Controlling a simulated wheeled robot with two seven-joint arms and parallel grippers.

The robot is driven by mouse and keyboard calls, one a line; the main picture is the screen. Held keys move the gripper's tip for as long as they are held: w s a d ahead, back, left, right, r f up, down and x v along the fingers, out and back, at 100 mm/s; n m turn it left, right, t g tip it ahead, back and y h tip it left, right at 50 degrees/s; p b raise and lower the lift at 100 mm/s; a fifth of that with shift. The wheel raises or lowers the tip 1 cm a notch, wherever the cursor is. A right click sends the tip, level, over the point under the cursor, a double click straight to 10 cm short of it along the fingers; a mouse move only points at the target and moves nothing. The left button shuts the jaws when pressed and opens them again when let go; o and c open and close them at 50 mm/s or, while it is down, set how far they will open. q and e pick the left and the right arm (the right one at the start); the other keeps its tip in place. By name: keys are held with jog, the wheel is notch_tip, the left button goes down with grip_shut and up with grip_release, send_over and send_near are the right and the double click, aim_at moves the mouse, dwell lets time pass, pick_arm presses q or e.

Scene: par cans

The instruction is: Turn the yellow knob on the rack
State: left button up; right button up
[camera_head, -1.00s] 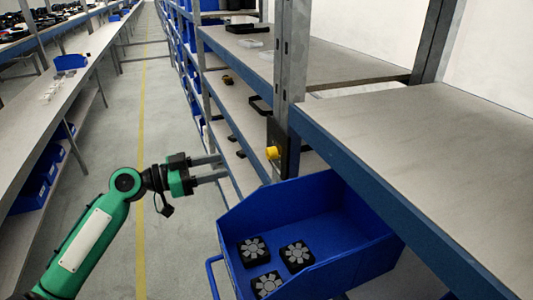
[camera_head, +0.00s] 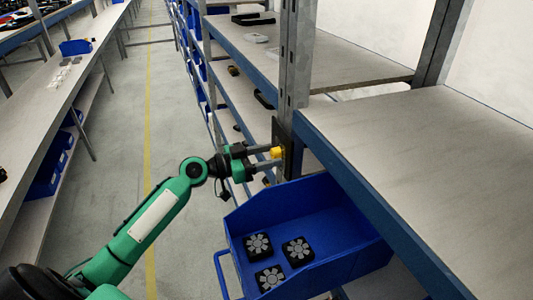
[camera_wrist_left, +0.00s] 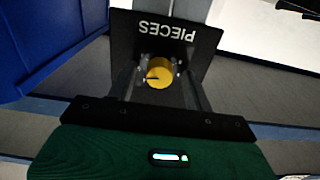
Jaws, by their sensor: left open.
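The yellow knob (camera_head: 277,153) sits on a dark plate (camera_head: 283,137) on the rack's metal upright. In the left wrist view the knob (camera_wrist_left: 159,73) shows round, with a dark mark on its face, on a black plate lettered "PIECES" (camera_wrist_left: 167,30). My left gripper (camera_head: 272,157) is open, its two grey fingers pointing at the plate. The knob lies between the fingertips (camera_wrist_left: 159,72), one on either side of it. I cannot tell whether the fingers touch it. My right gripper is in neither view.
A blue bin (camera_head: 330,215) holding several black fan-like parts stands just below and right of the gripper. The rack's blue-edged shelf (camera_head: 420,130) extends to the right. The grey aisle floor (camera_head: 120,190) is clear on the left.

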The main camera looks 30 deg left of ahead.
pick_arm(q)
jog(key=c, duration=1)
jog(key=shift+o, duration=0.2)
jog(key=shift+n, duration=0.4)
jog(key=shift+n+b, duration=0.45)
jog(key=shift+n, duration=0.55)
jog(key=n, duration=0.2)
jog(key=shift+n, duration=0.3)
jog(key=n, duration=0.4)
jog(key=shift+r+n+p, duration=0.15)
jog(key=shift+n+p, duration=0.15)
jog(key=n+p, duration=0.2)
jog(key=n, duration=0.3)
jog(key=shift+n, duration=0.3)
